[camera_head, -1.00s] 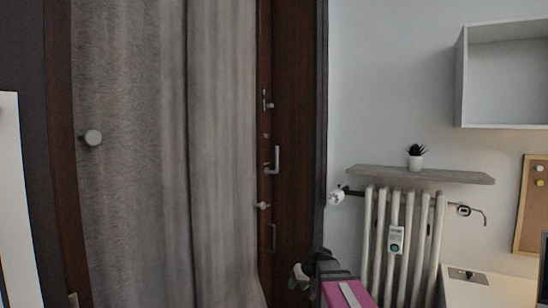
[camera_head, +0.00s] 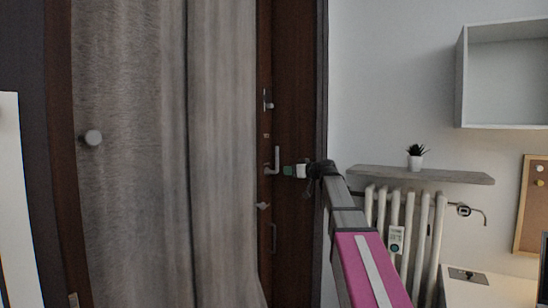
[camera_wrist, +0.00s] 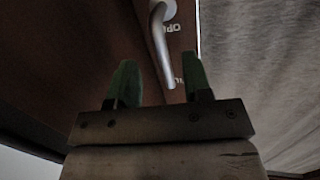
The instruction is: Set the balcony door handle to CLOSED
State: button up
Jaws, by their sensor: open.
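The balcony door handle (camera_head: 277,158) is a grey lever on the dark brown door frame, right of the curtain. In the head view its lever points up from its pivot. In the wrist view the lever (camera_wrist: 160,50) runs from a round base at the top down toward the gap between my fingers. Partly hidden white lettering, apparently "OPEN", shows beside it. My gripper (camera_head: 288,171) is open, with green fingertips just right of the handle. In the wrist view the fingers (camera_wrist: 160,80) stand apart on either side of the lever's end; contact cannot be told.
A grey curtain (camera_head: 130,200) hangs left of the handle. A small latch (camera_head: 267,100) sits above it, and another knob (camera_head: 263,206) and a pull (camera_head: 273,238) sit below. A shelf (camera_head: 440,175) with a potted plant (camera_head: 416,158) and a radiator (camera_head: 410,215) stand right.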

notch_tip(320, 180, up, 6)
jog(key=t+y, duration=0.1)
jog(key=shift+n, duration=0.3)
jog(key=x, duration=1)
jog(key=shift+w+f, duration=0.2)
jog(key=shift+w, duration=0.25)
grip_shut()
